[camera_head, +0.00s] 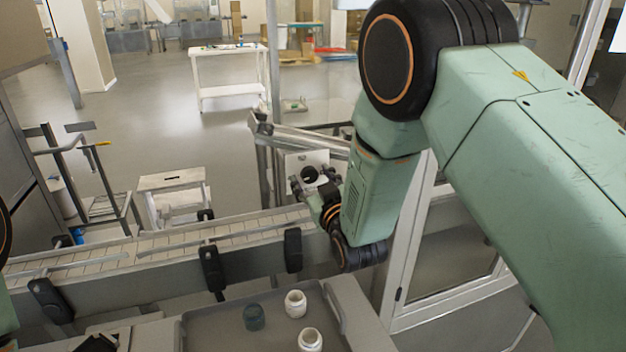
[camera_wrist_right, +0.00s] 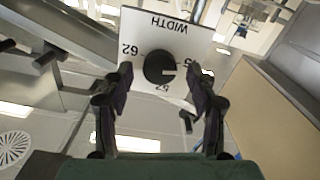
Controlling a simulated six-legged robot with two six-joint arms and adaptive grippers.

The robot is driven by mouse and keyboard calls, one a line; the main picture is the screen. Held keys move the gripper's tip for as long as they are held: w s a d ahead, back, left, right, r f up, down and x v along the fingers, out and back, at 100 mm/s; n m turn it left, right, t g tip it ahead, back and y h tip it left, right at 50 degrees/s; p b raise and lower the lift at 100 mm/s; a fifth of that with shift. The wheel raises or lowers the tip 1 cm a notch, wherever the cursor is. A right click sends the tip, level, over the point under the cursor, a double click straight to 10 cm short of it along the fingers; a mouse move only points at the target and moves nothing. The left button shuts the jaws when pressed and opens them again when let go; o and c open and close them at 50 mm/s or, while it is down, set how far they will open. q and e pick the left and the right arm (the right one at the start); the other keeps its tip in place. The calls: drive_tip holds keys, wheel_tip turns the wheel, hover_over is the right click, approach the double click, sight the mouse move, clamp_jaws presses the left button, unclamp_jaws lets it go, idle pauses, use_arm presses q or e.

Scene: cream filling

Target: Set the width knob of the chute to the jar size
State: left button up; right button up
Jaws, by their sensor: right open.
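The width knob (camera_wrist_right: 159,68) is a round black dial with a pale pointer mark, on a white plate (camera_wrist_right: 180,34) lettered WIDTH in the right wrist view. The plate appears upside down there; "62" shows at the knob's left, and the other numbers are partly hidden. My right gripper (camera_wrist_right: 160,96) is open, its dark fingers on either side of the knob with gaps between. In the head view my right gripper (camera_head: 318,194) is just in front of the knob (camera_head: 310,174) and plate (camera_head: 306,158). Only part of my left arm shows at the left edge; its gripper is not clearly visible.
A slatted conveyor (camera_head: 155,246) with black clamps runs below the plate. A grey tray (camera_head: 213,324) in front holds two white jars (camera_head: 295,303) (camera_head: 310,340) and a dark green one (camera_head: 254,317). A glazed frame (camera_head: 455,300) stands close to the right arm.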

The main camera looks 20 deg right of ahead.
drive_tip(key=shift+s, duration=0.1)
drive_tip(key=s, duration=1.2)
drive_tip(key=shift+d, duration=0.2)
